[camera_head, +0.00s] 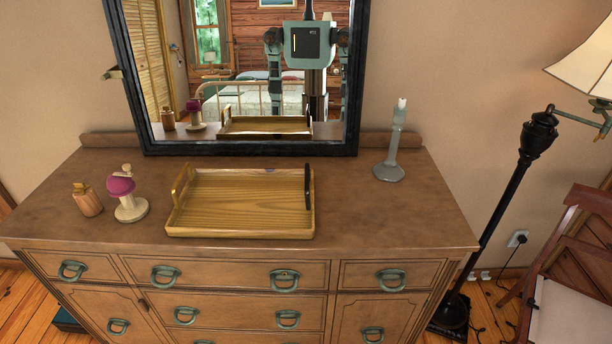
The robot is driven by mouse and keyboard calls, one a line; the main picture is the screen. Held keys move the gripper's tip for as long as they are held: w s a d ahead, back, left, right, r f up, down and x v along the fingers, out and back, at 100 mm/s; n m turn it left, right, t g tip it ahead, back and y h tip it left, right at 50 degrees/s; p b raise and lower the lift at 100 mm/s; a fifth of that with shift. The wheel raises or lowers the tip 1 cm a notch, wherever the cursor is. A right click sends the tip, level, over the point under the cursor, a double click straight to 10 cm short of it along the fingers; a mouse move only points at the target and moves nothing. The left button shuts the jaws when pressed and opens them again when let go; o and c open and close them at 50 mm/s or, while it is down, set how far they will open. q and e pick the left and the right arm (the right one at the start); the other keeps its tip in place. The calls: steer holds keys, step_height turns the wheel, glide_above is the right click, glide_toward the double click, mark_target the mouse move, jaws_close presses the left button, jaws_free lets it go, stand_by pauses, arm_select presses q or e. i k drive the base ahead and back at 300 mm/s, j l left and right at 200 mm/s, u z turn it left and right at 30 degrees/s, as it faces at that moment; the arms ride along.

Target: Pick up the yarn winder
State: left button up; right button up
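The yarn winder (130,208) appears to be the small cream stand with a bulbous magenta top, upright on the left part of the dresser top. A small light-coloured knob shows above the magenta part. It stands between a small wooden bottle-like object (88,202) on its left and a wooden tray (240,224) on its right, apart from both. Its reflection shows in the mirror. Neither of my grippers is directly in view. My body and upper arms show in the mirror, but I cannot make out my grippers there.
The brown dresser (370,222) has free room at its front edge and right side. The tray has two upright handles. A grey candlestick (391,158) stands at the back right, and a black-framed mirror (250,148) at the back. A floor lamp (510,190) and chair (570,250) are right.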

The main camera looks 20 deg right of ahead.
mark_target(131, 209)
steer(key=i+j+u, duration=0.65)
steer(key=i+j, duration=0.15)
